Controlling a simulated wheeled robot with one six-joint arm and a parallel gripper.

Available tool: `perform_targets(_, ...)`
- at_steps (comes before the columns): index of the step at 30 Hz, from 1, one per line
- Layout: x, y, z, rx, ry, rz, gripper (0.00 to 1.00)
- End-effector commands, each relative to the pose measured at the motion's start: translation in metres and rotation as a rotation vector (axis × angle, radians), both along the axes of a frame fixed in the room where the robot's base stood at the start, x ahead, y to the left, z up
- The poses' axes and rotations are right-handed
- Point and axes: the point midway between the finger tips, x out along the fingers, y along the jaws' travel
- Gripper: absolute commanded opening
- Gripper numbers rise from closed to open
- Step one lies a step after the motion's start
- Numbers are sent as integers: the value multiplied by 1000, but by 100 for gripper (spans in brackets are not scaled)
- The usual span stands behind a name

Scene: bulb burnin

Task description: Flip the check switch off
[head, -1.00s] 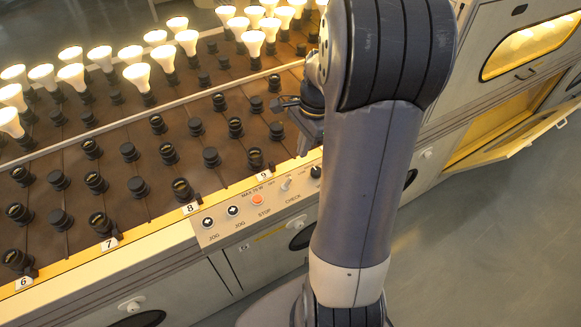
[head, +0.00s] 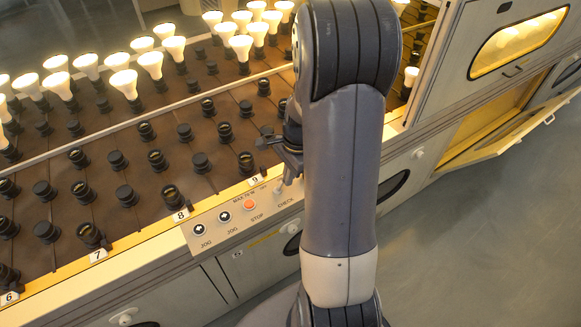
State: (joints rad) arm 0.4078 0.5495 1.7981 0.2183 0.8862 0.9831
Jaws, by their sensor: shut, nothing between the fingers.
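The check switch (head: 278,189) is a small lever on the pale control panel (head: 215,232), above the CHECK label, in the head view. My gripper (head: 288,178) is shut and empty. It points down just to the right of the switch, its tip close to it. I cannot tell whether they touch, nor which way the lever is tilted. My arm hides the right end of the panel.
The panel also carries a red STOP button (head: 250,204) and two JOG buttons (head: 224,216). Behind it is a brown rack (head: 140,185) of black sockets, with lit bulbs (head: 125,82) farther back. An open hatch door (head: 520,132) juts out at right.

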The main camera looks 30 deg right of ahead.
Motion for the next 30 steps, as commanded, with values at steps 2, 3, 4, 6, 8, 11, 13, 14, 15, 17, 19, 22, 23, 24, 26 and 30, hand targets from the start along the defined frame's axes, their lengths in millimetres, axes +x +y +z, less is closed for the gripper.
perform_targets(2,0,1,-3,0,0,0,0)
perform_targets(3,0,1,-3,0,0,0,0)
perform_targets(4,0,1,-3,0,0,0,0)
perform_targets(6,0,1,-3,0,0,0,0)
perform_targets(8,0,1,-3,0,0,0,0)
perform_targets(11,0,1,-3,0,0,0,0)
perform_targets(13,0,1,-3,-3,0,1,0)
perform_targets(14,0,1,-2,-5,0,1,0)
perform_targets(15,0,1,-2,-10,-1,2,0)
perform_targets(17,0,2,-1,-21,-1,2,0)
perform_targets(19,0,3,-1,-40,-1,3,0)
perform_targets(22,0,3,-1,-56,-2,1,0)
perform_targets(23,0,3,-1,-60,-2,2,0)
perform_targets(24,0,4,0,-65,-3,3,0)
perform_targets(26,0,4,0,-73,-3,1,0)
perform_targets(30,0,5,1,-96,-4,2,0)
